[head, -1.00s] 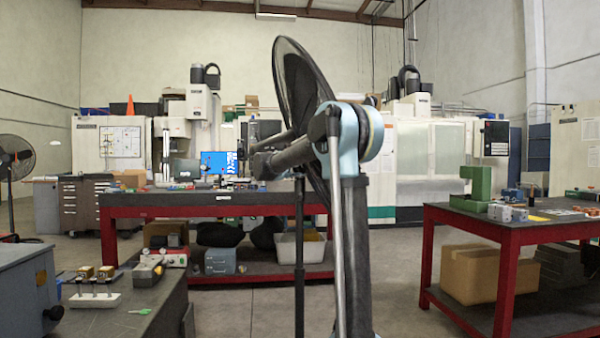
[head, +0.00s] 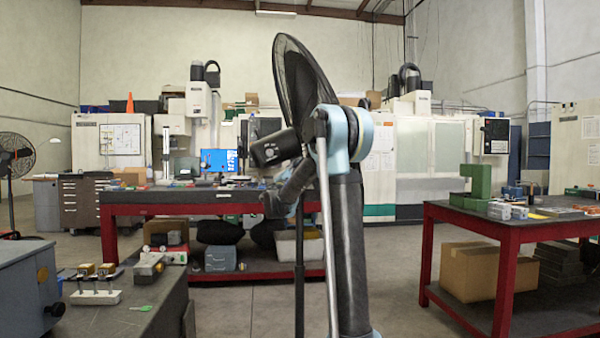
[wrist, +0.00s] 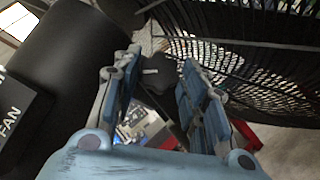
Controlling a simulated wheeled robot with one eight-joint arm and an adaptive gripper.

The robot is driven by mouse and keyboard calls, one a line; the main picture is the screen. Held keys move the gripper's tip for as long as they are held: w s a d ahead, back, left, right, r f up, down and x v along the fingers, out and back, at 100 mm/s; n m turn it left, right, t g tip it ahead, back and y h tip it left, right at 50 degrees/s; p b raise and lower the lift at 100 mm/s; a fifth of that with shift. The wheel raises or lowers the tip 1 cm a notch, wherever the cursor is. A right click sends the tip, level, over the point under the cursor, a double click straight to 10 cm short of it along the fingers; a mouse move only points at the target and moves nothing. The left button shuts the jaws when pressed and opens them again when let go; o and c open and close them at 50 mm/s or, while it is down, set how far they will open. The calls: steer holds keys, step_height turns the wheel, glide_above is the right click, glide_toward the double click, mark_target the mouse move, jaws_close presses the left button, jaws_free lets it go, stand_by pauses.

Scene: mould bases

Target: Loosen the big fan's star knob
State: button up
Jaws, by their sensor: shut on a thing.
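The big fan (head: 292,85) stands in the middle of the head view, its black cage tilted and its motor housing (head: 275,150) facing me. My arm hides part of it. In the wrist view the dark motor housing (wrist: 75,60) fills the left and the wire cage (wrist: 260,65) the upper right. The dark star knob (wrist: 158,74) is between the two finger pads of my gripper (wrist: 161,68). The gripper is shut on the knob; the fingers stand apart by about its width. In the head view the fingers and the knob cannot be made out.
A red-framed bench (head: 150,205) stands behind the fan, with another red-framed table (head: 450,215) at the right. A dark bench (head: 145,315) with small parts is at the near left. A smaller fan (head: 14,158) stands far left. Floor between the tables is clear.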

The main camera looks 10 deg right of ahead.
steer(key=shift+d+f+n, duration=0.1)
steer(key=shift+n, duration=0.4)
steer(key=o, duration=0.8)
steer(key=shift+w, duration=0.1)
steer(key=v, duration=1.2)
steer(key=shift+f, duration=0.2)
steer(key=shift+d, duration=0.2)
